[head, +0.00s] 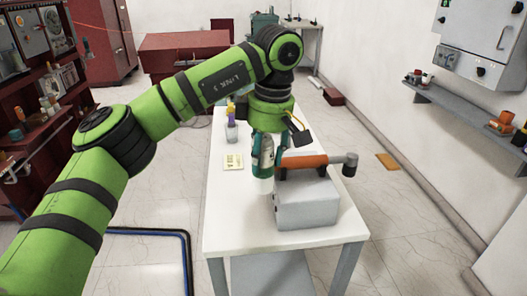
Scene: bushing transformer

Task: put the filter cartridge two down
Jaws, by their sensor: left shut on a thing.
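My left gripper (263,165) is over the white table, pointing down. It is shut on a pale cylindrical thing (265,184), which I take to be filter cartridge two; the fingers hide much of it. The cartridge is roughly upright, just left of the grey box (307,205). I cannot tell whether its bottom touches the table. My right gripper is not in view.
An orange-handled tool (305,161) lies across the top of the grey box. The table's front left is clear.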

